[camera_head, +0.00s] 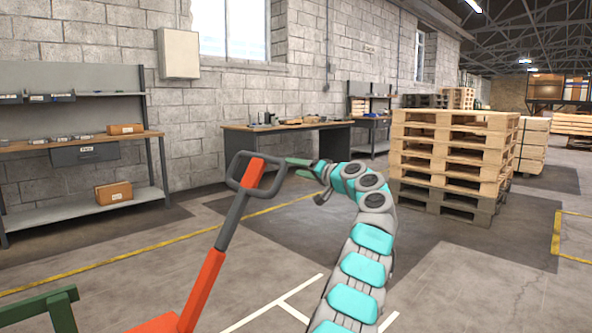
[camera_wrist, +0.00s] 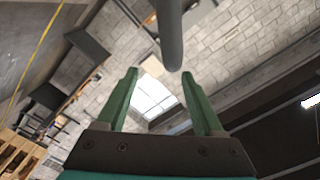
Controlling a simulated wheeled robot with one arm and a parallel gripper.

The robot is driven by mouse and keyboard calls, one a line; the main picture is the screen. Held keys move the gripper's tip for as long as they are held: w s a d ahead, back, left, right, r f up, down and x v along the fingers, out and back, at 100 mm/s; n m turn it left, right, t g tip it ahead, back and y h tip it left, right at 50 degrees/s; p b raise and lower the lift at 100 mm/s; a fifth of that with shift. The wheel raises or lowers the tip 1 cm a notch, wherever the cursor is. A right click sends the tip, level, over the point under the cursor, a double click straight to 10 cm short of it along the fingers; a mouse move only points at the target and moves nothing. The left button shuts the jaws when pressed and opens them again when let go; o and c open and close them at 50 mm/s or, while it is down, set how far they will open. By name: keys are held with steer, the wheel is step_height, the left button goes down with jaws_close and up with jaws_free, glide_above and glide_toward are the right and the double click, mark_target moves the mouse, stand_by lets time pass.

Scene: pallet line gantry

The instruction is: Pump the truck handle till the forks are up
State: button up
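The forks are not in view. My gripper (camera_head: 290,168) is at the right side of the loop, with its green fingers pointing at it. In the wrist view my gripper (camera_wrist: 160,73) is open, and a grey bar of the handle (camera_wrist: 171,35) reaches down between the fingertips. I cannot tell whether they touch.
A stack of wooden pallets (camera_head: 450,150) stands to the right. A workbench (camera_head: 290,127) and a shelf bench (camera_head: 80,145) line the brick wall. A green frame (camera_head: 45,310) is at the lower left. The floor between is clear, with yellow and white lines.

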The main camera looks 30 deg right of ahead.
steer(key=b+v, duration=0.6)
steer(key=v, duration=0.3)
steer(key=shift+b, duration=0.35)
stand_by(0.6)
stand_by(0.3)
steer(key=shift+w+a, duration=0.1)
stand_by(0.3)
